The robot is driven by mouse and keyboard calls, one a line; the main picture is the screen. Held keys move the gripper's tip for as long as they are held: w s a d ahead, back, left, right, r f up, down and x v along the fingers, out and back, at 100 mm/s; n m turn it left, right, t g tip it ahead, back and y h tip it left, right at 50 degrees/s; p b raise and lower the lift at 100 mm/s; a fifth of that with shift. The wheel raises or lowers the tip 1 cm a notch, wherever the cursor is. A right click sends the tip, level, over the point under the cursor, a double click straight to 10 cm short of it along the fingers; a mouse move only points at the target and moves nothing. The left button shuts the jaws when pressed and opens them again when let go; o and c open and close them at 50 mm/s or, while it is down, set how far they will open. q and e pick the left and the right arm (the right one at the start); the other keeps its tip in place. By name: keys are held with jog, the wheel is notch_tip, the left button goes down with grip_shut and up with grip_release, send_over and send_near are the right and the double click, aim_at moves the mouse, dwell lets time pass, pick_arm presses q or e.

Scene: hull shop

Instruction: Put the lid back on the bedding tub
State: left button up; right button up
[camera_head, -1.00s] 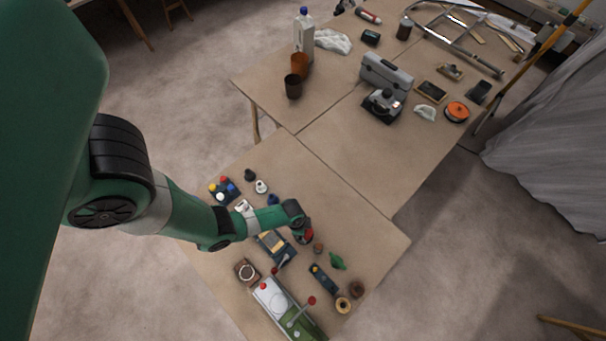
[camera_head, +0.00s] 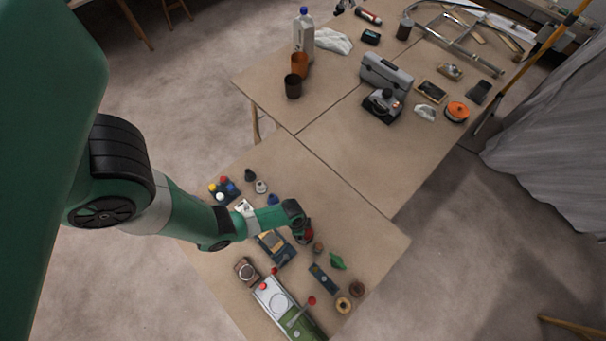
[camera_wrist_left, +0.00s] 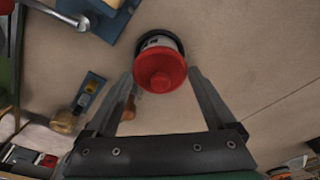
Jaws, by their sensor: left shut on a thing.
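My left gripper (camera_wrist_left: 163,76) is shut on a red round lid (camera_wrist_left: 160,66) with a raised knob. In the left wrist view the lid sits between the two fingertips. Just behind it is a pale round tub with a dark rim (camera_wrist_left: 158,39), partly hidden by the lid. I cannot tell whether lid and tub touch. In the head view my left gripper (camera_head: 304,234) is low over the near table, with the red lid (camera_head: 309,235) at its tip; the tub is mostly hidden there. My right gripper is not in view.
A blue tray-like block (camera_head: 275,247) lies close to the left gripper. A green and white machine with red knobs (camera_head: 290,312) stands at the near edge. The table's right corner (camera_head: 385,235) is clear.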

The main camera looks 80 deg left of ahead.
pick_arm(q)
jog(key=shift+f, duration=0.1)
dwell(0.7)
jog(key=o, duration=1)
notch_tip(320, 180, up, 7)
jog(key=p, duration=0.7)
jog(key=shift+c, duration=0.3)
grip_shut()
dwell(0.6)
jog(key=shift+f+b, duration=0.25)
jog(key=shift+b, duration=0.1)
